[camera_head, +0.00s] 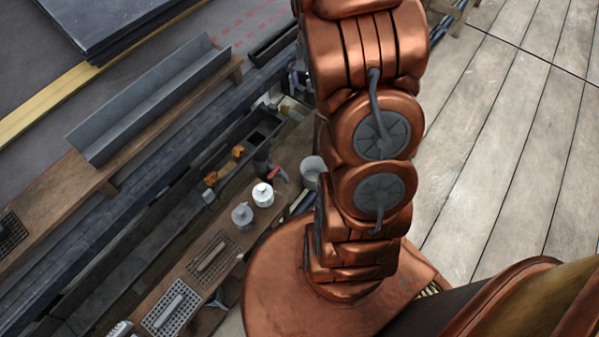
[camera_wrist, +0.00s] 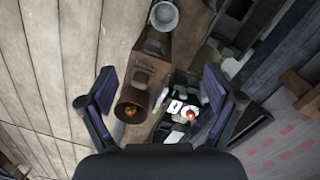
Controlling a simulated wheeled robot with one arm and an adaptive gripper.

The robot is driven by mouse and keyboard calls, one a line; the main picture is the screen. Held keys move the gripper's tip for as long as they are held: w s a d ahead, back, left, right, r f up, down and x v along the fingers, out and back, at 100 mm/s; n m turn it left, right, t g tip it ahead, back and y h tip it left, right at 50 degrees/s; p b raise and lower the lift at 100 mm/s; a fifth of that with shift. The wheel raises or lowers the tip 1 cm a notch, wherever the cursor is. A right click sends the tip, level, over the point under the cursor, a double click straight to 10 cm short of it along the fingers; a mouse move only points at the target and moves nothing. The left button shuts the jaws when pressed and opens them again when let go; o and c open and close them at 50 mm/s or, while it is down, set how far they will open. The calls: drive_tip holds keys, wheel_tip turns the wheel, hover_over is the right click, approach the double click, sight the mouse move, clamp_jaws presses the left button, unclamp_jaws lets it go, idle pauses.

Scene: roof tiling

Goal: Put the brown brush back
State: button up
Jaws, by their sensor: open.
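A slim brown piece that may be the brown brush (camera_head: 211,256) lies on a dark brown grid mat (camera_head: 222,243) on the wooden plank bench in the head view. It is small, and I cannot make out bristles. A similar grey-handled piece (camera_head: 168,309) lies on a pale grid mat (camera_head: 157,320) nearer the bottom edge. My gripper (camera_wrist: 158,85) is open and empty in the wrist view, high above the floor and clutter. I cannot pick out the brush in that view. My gripper is not visible in the head view.
A grey metal gutter (camera_head: 150,98) lies on a plank to the left. A brown container (camera_wrist: 131,110) is below my gripper. Bare floorboards (camera_head: 500,130) lie right.

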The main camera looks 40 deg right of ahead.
drive_tip(key=s+a+r+n+g, duration=0.1)
drive_tip(key=s+a+r+n, duration=0.1)
drive_tip(key=s+a+r, duration=0.4)
drive_tip(key=s+a+r+n, duration=0.1)
drive_tip(key=s+a+n, duration=0.25)
drive_tip(key=a, duration=0.55)
drive_tip(key=s+a+r+n+g, duration=0.1)
drive_tip(key=s+a+n, duration=0.4)
drive_tip(key=s, duration=0.9)
drive_tip(key=a+r, duration=0.1)
drive_tip(key=a, duration=0.1)
drive_tip(key=shift+s+a, duration=0.35)
drive_tip(key=shift+s, duration=0.05)
